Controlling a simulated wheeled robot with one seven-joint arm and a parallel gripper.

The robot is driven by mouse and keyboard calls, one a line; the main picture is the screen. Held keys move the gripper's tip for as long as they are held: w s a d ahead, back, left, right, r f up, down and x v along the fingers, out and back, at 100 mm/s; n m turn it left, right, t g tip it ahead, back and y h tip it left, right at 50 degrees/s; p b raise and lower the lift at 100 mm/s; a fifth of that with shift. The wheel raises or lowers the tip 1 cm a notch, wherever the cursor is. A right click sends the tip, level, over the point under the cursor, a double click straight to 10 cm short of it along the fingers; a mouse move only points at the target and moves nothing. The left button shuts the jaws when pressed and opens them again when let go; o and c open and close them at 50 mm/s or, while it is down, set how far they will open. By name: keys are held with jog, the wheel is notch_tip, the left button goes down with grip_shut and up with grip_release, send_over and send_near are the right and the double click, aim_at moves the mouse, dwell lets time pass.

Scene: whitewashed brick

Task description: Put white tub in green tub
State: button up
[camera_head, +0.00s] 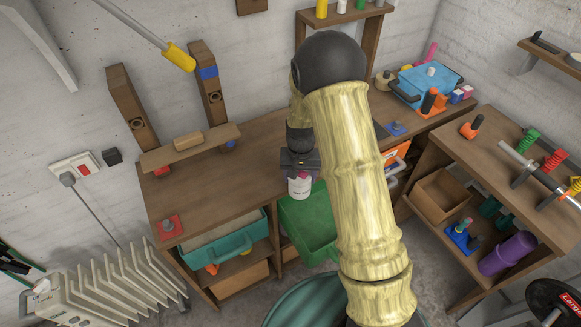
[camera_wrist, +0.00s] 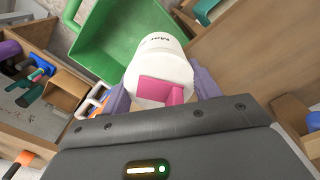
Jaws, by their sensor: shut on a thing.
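The white tub (camera_head: 299,187) has dark lettering and shows below my gripper (camera_head: 300,165) in the head view. In the wrist view, the white tub (camera_wrist: 158,62) is between the purple-grey fingers of my gripper (camera_wrist: 162,92), with a pink patch on its near end. My gripper is shut on it. My arm hides the right part of the green tub in the head view.
A teal drawer-like bin (camera_head: 228,240) sits left of the green tub. A blue toolbox (camera_head: 428,82) stands at the back right. A second wooden bench (camera_head: 500,165) is at right. A white radiator (camera_head: 110,285) is at lower left.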

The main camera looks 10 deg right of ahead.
jog(key=s+d+f+n, duration=0.1)
jog(key=d+f, duration=0.2)
jog(key=f, duration=0.1)
jog(key=s+d+f, duration=0.2)
jog(key=d+f, duration=0.1)
jog(key=f, duration=0.2)
jog(key=shift+s+f+n, duration=0.25)
jog(key=shift+f+n, duration=0.05)
jog(key=shift+n, duration=0.1)
